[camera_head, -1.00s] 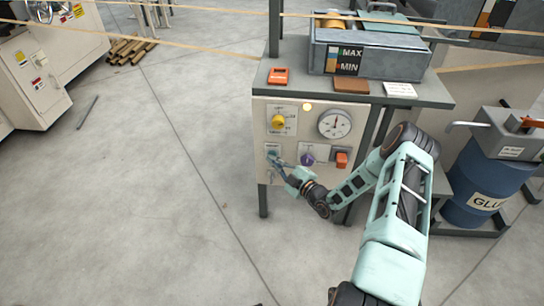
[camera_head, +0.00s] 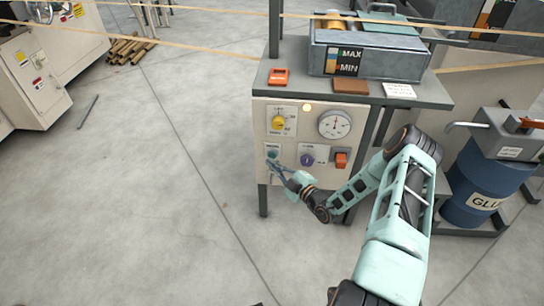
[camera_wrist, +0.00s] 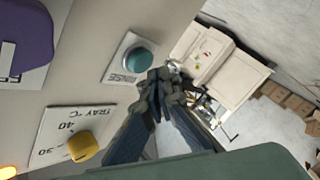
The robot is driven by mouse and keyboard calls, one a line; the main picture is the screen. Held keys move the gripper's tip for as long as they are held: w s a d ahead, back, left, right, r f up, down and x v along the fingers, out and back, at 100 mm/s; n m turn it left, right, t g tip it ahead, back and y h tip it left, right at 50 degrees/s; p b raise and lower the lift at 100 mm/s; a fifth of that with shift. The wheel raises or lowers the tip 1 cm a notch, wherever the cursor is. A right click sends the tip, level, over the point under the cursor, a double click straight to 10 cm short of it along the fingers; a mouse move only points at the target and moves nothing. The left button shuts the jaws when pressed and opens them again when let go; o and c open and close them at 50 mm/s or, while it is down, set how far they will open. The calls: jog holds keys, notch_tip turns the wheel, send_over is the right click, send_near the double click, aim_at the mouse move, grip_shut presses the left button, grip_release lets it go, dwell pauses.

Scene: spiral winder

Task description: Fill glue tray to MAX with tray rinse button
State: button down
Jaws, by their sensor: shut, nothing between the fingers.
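The round teal rinse button (camera_head: 272,154) sits at the lower left of the control panel. In the wrist view the button (camera_wrist: 139,58) shows on its white plate marked RINSE. My gripper (camera_head: 277,167) is shut and empty, just below the button in the head view. In the wrist view its fingertips (camera_wrist: 163,84) overlap the button's lower right edge; I cannot tell whether they touch it. The grey glue tray (camera_head: 385,64) stands on top of the cabinet, with a MAX and MIN level gauge (camera_head: 344,62) on its front. The level itself is too small to read.
The panel also carries a yellow knob (camera_head: 278,122), a purple knob (camera_head: 307,159), a dial gauge (camera_head: 335,124) and an orange switch (camera_head: 341,160). A blue glue drum (camera_head: 484,190) stands at the right. Tan paper strips cross above.

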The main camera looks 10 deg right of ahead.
jog(key=shift+s+a+p, duration=0.25)
jog(key=shift+s+p, duration=0.1)
jog(key=shift+s, duration=0.45)
jog(key=shift+s+a+p, duration=0.3)
jog(key=shift+s+p, duration=0.05)
jog(key=shift+s, duration=0.45)
jog(key=shift+s+a+p, duration=0.25)
jog(key=shift+s+p, duration=0.1)
jog(key=shift+s, duration=0.45)
